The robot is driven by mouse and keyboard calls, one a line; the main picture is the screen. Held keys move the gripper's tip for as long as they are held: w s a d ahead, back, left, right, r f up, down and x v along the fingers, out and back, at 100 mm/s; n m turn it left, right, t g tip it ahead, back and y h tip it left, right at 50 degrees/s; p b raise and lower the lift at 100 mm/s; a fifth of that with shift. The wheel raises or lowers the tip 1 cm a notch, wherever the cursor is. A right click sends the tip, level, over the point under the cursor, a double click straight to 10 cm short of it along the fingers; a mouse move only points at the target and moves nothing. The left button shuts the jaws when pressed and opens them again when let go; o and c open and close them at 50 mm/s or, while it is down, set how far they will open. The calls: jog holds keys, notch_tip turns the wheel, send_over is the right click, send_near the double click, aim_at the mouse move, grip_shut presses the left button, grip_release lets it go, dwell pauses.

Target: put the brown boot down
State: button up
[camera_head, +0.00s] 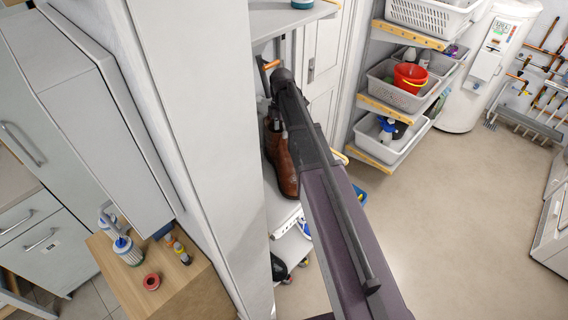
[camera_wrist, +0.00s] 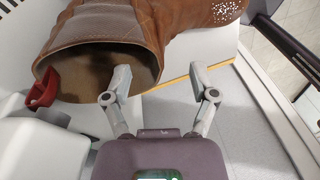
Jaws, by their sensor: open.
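The brown boot (camera_head: 284,168) rests on a white shelf (camera_head: 283,217) of the open shelving unit, left of my arm in the head view. In the wrist view the boot (camera_wrist: 165,25) fills the top, with its shaft opening facing my gripper (camera_wrist: 161,78). My gripper is open. Its left finger overlaps the dark boot opening, and its right finger is outside, just past the boot's side. I cannot tell whether either finger touches the leather. In the head view my arm mostly hides the gripper and part of the boot's top.
A red object (camera_wrist: 43,89) sits beside the boot opening. A tall white panel (camera_head: 200,120) borders the shelf on the left. White baskets (camera_head: 392,90) stand on shelves at the back. A wooden cabinet top (camera_head: 195,290) is at lower left. The floor (camera_head: 460,220) at right is clear.

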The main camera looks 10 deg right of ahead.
aim_at(280, 149)
jog(key=shift+s+a+f+b, duration=0.1)
jog(key=shift+s+f+b, duration=0.15)
jog(key=shift+f+b, duration=1.05)
jog(key=shift+s+a+f+b, duration=0.1)
jog(key=shift+s+f+b, duration=0.1)
jog(key=shift+f+b, duration=1.05)
jog(key=shift+f, duration=0.1)
jog(key=shift+c, duration=0.2)
grip_shut()
